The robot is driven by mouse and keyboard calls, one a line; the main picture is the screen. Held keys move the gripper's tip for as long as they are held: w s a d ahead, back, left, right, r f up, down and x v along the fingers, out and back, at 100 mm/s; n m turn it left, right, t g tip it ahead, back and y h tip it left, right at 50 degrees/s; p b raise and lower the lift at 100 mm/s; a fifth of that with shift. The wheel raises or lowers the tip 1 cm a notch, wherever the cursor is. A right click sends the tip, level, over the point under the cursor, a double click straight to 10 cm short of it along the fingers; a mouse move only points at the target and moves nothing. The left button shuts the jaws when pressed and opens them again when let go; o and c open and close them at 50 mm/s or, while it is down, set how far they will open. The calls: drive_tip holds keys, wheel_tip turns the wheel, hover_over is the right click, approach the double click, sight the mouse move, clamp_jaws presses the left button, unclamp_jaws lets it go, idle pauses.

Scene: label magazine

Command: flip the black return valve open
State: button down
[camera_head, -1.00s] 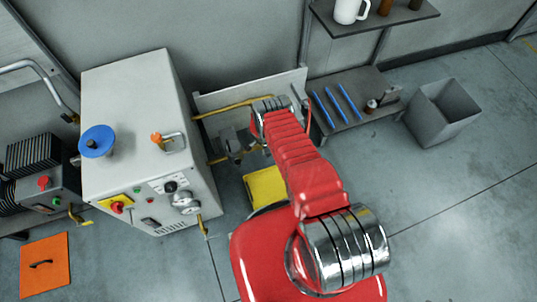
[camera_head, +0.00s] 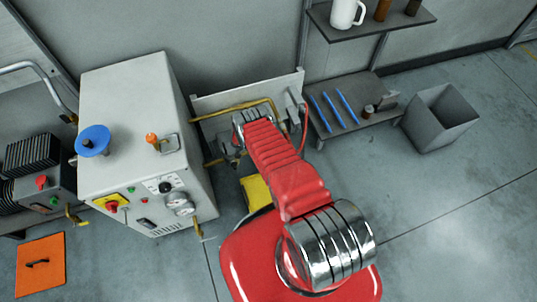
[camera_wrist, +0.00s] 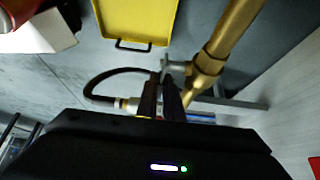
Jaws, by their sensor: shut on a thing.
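In the wrist view the two dark fingers of my gripper (camera_wrist: 168,98) are closed together beside a thick brass pipe (camera_wrist: 232,35). They are shut on a small part that the fingers themselves mostly hide; it appears to be the handle of the black return valve. A brass joint (camera_wrist: 205,72) on the pipe lies just right of the fingertips. A black hose (camera_wrist: 98,82) curves in from the left to a brass fitting by the fingers. In the head view my arm reaches to the yellow pipework (camera_head: 235,110) at the wall and hides the valve and fingertips.
A grey cabinet (camera_head: 125,100) with a blue handwheel (camera_head: 93,140) stands to the left. A yellow tray (camera_wrist: 135,15) lies on the floor below the pipes. A low shelf with blue strips (camera_head: 334,112) and a grey bin (camera_head: 440,118) stand to the right.

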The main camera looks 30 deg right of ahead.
drive_tip(key=shift+s+d, duration=0.15)
drive_tip(key=c, duration=2.2)
unclamp_jaws()
drive_tip(key=shift+r, duration=0.1)
drive_tip(key=shift+v, duration=6.85)
drive_tip(key=shift+o, duration=0.2)
